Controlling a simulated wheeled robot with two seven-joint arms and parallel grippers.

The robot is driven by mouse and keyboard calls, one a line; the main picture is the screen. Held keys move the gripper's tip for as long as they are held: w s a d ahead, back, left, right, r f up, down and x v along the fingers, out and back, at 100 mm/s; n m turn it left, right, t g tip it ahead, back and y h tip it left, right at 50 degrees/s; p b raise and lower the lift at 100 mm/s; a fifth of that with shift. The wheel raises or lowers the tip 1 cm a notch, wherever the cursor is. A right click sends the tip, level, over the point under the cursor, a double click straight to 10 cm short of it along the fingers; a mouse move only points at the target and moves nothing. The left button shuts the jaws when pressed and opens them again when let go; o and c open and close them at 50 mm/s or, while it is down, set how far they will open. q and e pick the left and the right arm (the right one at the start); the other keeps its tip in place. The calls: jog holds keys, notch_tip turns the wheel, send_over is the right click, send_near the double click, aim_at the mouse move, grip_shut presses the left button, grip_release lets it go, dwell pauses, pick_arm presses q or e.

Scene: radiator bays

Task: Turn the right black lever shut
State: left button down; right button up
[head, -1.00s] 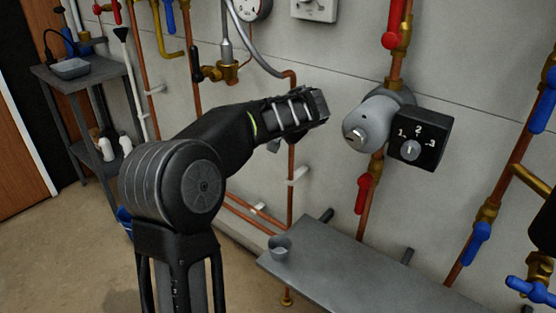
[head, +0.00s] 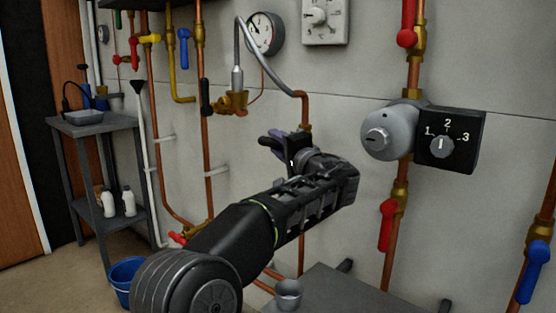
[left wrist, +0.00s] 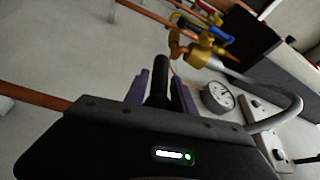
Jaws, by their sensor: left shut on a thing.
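A black lever (left wrist: 160,82) stands between the two purple-grey fingers of my left gripper in the left wrist view. My left gripper (head: 284,145) is shut on it, in front of the copper pipe below the grey hose's elbow. The body of this lever's valve is hidden behind my gripper. Another black lever (head: 206,97) points roughly upright on a brass valve (head: 233,102) further left, apart from my gripper. That brass valve also shows in the left wrist view (left wrist: 203,50). My right gripper is not in view.
A round gauge (head: 265,33) and a grey hose (head: 243,35) are above my gripper. A grey knob (head: 388,134) and a black dial box (head: 450,140) stick out to the right.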

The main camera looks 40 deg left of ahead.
pick_arm(q)
jog(key=shift+d+f, duration=0.1)
jog(key=shift+f, duration=0.05)
jog(key=c, duration=1.3)
grip_release()
jog(key=shift+o, duration=0.2)
jog(key=v, duration=0.7)
jog(key=shift+d+p, duration=0.35)
jog(key=shift+p, duration=0.05)
jog(key=shift+s+f, duration=0.1)
jog(key=shift+s, duration=0.05)
